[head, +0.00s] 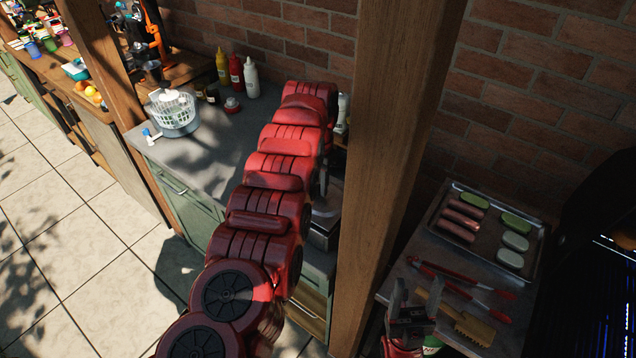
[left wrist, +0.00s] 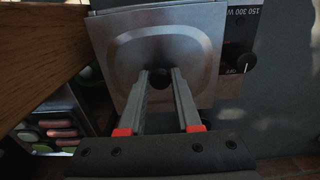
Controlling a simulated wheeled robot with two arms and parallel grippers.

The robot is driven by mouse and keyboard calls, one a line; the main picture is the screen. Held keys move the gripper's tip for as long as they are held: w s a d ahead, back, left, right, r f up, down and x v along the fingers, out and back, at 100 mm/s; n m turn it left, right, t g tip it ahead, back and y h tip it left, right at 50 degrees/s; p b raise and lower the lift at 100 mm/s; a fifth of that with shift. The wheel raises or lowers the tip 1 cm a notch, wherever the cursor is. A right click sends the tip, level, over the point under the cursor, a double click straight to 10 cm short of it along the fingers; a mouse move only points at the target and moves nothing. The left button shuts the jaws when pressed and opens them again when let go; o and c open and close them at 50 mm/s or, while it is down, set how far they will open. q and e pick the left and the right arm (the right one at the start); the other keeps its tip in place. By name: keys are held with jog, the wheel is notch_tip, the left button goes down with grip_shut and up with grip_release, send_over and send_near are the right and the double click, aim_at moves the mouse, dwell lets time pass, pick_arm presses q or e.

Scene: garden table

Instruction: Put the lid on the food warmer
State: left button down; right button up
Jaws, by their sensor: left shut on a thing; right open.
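The square metal lid (left wrist: 195,60) with a black knob (left wrist: 160,78) fills the upper middle of the left wrist view. My left gripper (left wrist: 160,85) is shut on the knob. The food warmer (left wrist: 238,50), with a black dial and printed watt marks, shows beside and under the lid. Whether the lid sits flush on it I cannot tell. In the head view my left arm hides most of the food warmer (head: 321,236), beside the wooden post. My right gripper (head: 415,296) is open and empty over the right-hand counter.
The wooden post (head: 391,140) stands close to the right of the food warmer. A tray (head: 530,264) of sausages and patties, red tongs (head: 470,285) and a brush (head: 470,326) lie on the right counter. A salad spinner (head: 175,117) and bottles (head: 251,78) stand on the left counter.

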pick_arm(q)
jog(key=shift+f+b, duration=0.35)
jog(key=shift+f, duration=0.45)
jog(key=c, duration=0.5)
grip_release()
